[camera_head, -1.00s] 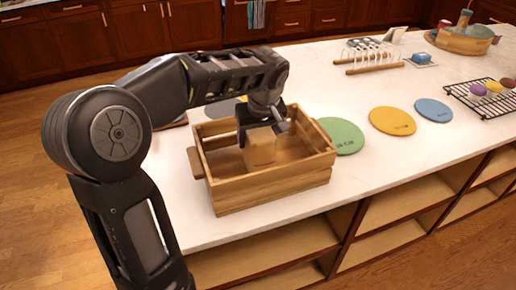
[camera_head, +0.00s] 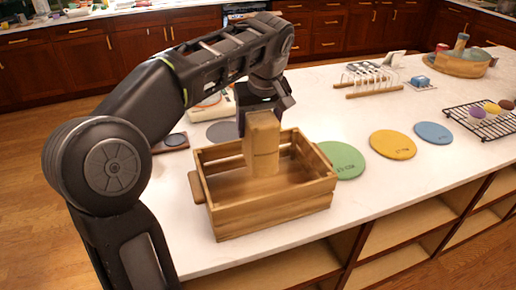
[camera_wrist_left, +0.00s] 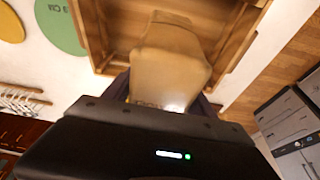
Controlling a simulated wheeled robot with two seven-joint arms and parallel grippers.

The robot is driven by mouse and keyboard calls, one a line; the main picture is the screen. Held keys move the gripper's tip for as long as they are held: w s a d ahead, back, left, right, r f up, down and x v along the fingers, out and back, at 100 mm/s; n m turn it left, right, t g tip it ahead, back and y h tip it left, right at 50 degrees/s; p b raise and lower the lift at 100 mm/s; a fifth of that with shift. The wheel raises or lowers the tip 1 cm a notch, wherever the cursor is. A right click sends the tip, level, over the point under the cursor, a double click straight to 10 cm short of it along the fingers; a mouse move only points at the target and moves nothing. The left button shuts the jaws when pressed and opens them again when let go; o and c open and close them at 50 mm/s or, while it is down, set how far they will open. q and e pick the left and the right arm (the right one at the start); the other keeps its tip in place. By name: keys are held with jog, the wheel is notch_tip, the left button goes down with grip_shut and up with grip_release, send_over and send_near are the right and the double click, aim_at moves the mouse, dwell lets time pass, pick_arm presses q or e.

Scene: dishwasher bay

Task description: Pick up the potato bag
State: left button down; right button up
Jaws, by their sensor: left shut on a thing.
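The potato bag (camera_head: 264,140) is a tan, upright block-like bag. My left gripper (camera_head: 262,108) is shut on its upper part. The bag hangs over the wooden crate (camera_head: 272,218), its lower end at about the height of the crate's rim or just inside; I cannot tell exactly. In the left wrist view the bag (camera_wrist_left: 172,55) is between the fingers, with the crate (camera_wrist_left: 95,40) behind it. The crate's inside looks otherwise empty. My right gripper is not in view.
Green (camera_head: 343,160), yellow (camera_head: 392,144) and blue (camera_head: 433,133) round discs lie right of the crate on the white counter (camera_head: 440,170). A dish rack (camera_head: 375,79) stands behind. A wire rack (camera_head: 485,118) with coloured balls is at the right.

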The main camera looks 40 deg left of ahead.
pick_arm(q)
notch_tip(320, 180, up, 7)
jog(key=p, duration=0.5)
dwell(0.4)
